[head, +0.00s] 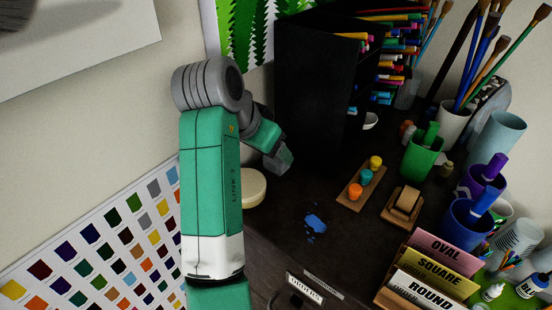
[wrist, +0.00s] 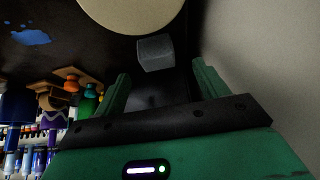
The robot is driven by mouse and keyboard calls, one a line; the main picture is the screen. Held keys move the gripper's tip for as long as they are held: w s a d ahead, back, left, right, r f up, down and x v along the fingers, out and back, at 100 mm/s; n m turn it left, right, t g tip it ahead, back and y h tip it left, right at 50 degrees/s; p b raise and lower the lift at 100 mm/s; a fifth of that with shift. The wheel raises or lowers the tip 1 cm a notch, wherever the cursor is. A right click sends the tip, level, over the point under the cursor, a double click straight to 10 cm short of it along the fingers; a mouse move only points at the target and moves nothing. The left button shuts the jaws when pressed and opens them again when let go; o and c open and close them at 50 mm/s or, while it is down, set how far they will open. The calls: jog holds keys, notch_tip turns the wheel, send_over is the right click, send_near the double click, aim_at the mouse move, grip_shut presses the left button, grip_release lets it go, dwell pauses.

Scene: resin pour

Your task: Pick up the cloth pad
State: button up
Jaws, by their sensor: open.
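A small grey block-like pad (wrist: 155,52), which I take for the cloth pad, lies on the dark desk top in the wrist view. It shows just beyond and between the two green fingertips of my gripper (wrist: 161,70). My gripper is open, with nothing visibly held. In the head view the green gripper (head: 264,136) is at the desk's left side, below the black shelf. A grey shape (head: 279,161) shows at its end; I cannot tell there whether it touches the fingers.
A cream round disc (head: 253,188) lies beside the gripper at the desk's left edge. A blue spill (head: 315,223) is on the desk front. A wooden strip with coloured jars (head: 361,182), a wooden holder (head: 403,205) and cups stand right. The black shelf (head: 312,95) stands behind.

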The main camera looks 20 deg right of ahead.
aim_at(277, 162)
jog(key=p+x, duration=0.1)
jog(key=x, duration=0.4)
jog(key=shift+s+d+f, duration=0.1)
jog(key=shift+s+d, duration=0.05)
jog(key=c, duration=1)
jog(key=shift+c, duration=0.2)
